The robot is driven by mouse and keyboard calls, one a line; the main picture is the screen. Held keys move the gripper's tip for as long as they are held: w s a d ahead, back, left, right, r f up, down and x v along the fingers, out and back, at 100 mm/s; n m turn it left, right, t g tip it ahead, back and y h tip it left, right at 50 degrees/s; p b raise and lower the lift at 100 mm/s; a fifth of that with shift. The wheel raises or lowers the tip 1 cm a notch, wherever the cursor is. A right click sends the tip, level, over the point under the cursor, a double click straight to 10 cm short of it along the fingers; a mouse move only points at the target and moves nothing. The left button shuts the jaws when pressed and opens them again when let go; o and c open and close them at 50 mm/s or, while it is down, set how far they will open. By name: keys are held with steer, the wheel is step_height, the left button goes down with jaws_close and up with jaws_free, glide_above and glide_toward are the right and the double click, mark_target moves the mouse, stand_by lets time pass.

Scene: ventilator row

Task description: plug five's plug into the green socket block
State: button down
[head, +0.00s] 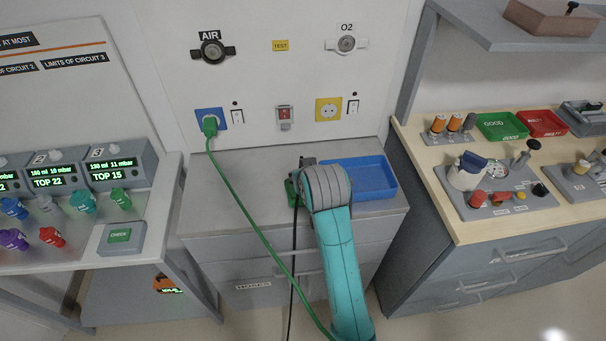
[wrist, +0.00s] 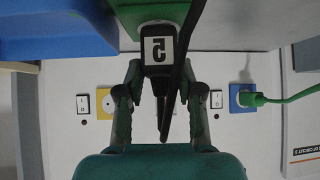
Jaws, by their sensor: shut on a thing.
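The plug labelled 5 (wrist: 158,50) is black, with a black cable, and shows upside down in the wrist view. My gripper (wrist: 160,82) is shut on it, one finger on each side. The plug's front is at the pale round face of the green socket block (wrist: 150,10); I cannot tell whether it is seated or only close. In the head view, a small part of the green block (head: 290,187) shows left of my arm, on the grey cabinet top. The black cable (head: 293,240) hangs down the cabinet front. My arm hides the plug there.
A blue tray (head: 372,182) lies right of my gripper. A green plug (head: 209,127) is in the blue wall socket (head: 222,118), its green cable (head: 245,215) crossing the cabinet top. A yellow wall socket (head: 328,109) is empty. The cabinet top's left part is otherwise clear.

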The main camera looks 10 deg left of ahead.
steer(key=c, duration=0.7)
jaws_free()
steer(key=shift+f, duration=0.2)
steer(key=shift+o, duration=0.2)
steer(key=shift+r, duration=0.15)
steer(key=shift+s+r, duration=0.15)
steer(key=shift+s, duration=0.05)
steer(key=v, duration=1.1)
steer(key=shift+r, duration=0.2)
steer(key=shift+s+d+f, duration=0.1)
steer(key=shift+s, duration=0.05)
